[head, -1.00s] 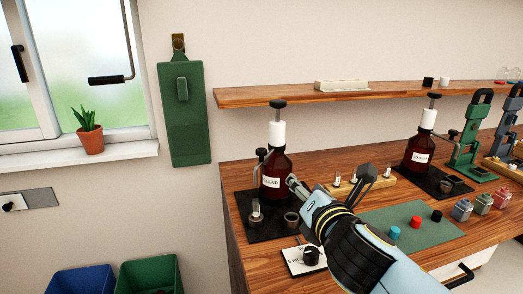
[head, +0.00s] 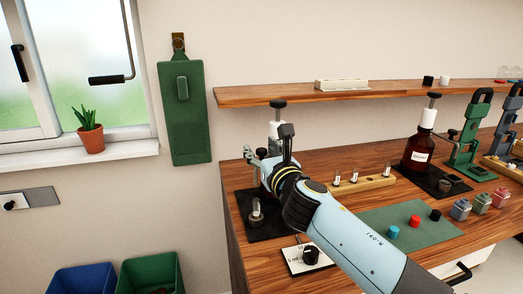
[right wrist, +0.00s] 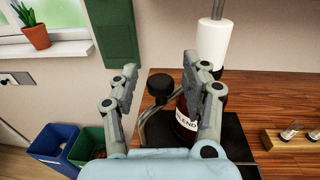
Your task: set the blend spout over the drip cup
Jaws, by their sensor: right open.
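The BLEND bottle, brown with a white label, shows in the right wrist view (right wrist: 185,122). In the head view my right arm hides most of it, leaving its white collar (head: 276,131) visible. Its spout, a bent metal tube with a black knob (right wrist: 160,86), stands left of the bottle in the wrist view. My right gripper (head: 268,152) is open at the bottle; in the wrist view its fingers (right wrist: 160,75) appear either side of the knob, contact unclear. A small vial (head: 257,212) stands on the black mat (head: 238,207). My left gripper is out of view.
A wooden rack with vials (head: 362,183) stands right of my gripper. A dial plate (head: 307,258) lies at the front edge. A second brown bottle (head: 417,155) is further right. The wooden shelf (head: 350,95) runs above the bench.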

